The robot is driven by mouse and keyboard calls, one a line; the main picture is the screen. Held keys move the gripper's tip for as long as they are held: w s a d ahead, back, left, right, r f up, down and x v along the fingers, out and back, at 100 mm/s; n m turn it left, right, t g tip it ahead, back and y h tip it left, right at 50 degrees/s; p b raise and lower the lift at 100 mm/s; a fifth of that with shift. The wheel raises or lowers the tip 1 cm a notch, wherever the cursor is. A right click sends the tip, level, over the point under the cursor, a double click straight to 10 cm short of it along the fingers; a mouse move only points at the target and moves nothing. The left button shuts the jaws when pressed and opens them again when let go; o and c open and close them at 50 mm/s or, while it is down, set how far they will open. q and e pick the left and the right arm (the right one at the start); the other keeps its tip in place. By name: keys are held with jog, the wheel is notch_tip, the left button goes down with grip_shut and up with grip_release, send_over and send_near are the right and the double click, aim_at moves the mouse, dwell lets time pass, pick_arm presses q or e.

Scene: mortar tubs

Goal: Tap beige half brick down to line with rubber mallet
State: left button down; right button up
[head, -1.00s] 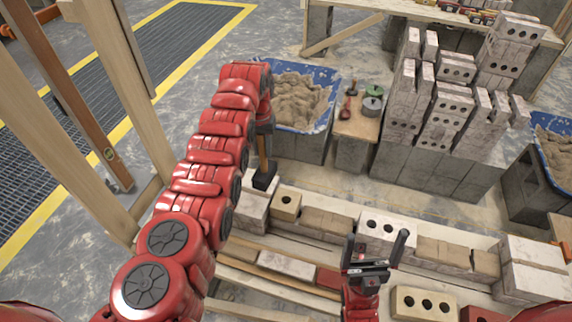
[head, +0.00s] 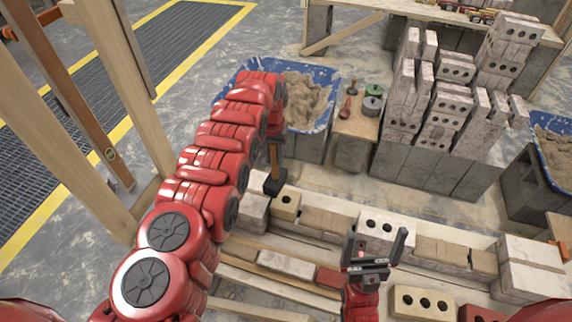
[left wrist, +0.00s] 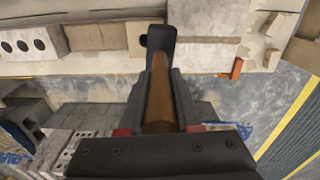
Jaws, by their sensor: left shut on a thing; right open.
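The beige half brick (head: 286,204), with one hole in its top, sits in the low wall course. My left gripper (head: 273,130) is shut on the wooden handle of the rubber mallet (head: 275,182), its fingers partly hidden by my arm. The black mallet head hangs down at the half brick's upper left; I cannot tell whether they touch. In the left wrist view the mallet (left wrist: 160,90) points away from my left gripper (left wrist: 158,100), its head covering part of the half brick (left wrist: 139,42). My right gripper (head: 376,245) is open and empty before the wall. I cannot make out a line.
A whitish block (head: 254,211) stands left of the half brick, and more bricks (head: 325,221) continue right. Behind are a blue mortar tub (head: 326,118), a small tool stand (head: 352,150) and brick stacks (head: 440,120). Timber posts (head: 120,90) stand at left.

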pick_arm(q)
jog(key=shift+w+d+f, duration=0.1)
jog(key=shift+d, duration=0.05)
jog(key=shift+s+d+f+p, duration=0.4)
jog(key=shift+d+f, duration=0.1)
jog(key=shift+d, duration=0.2)
jog(key=shift+s+d+f+m, duration=0.2)
jog(key=shift+d+f, duration=0.15)
jog(key=shift+d, duration=0.15)
jog(key=shift+s+d+f+m, duration=0.15)
jog(key=shift+d+f, duration=0.15)
jog(key=shift+d, duration=0.15)
notch_tip(320, 180, down, 5)
jog(key=b, duration=0.5)
notch_tip(320, 180, up, 5)
jog(key=p, duration=0.6)
jog(key=shift+f, duration=0.15)
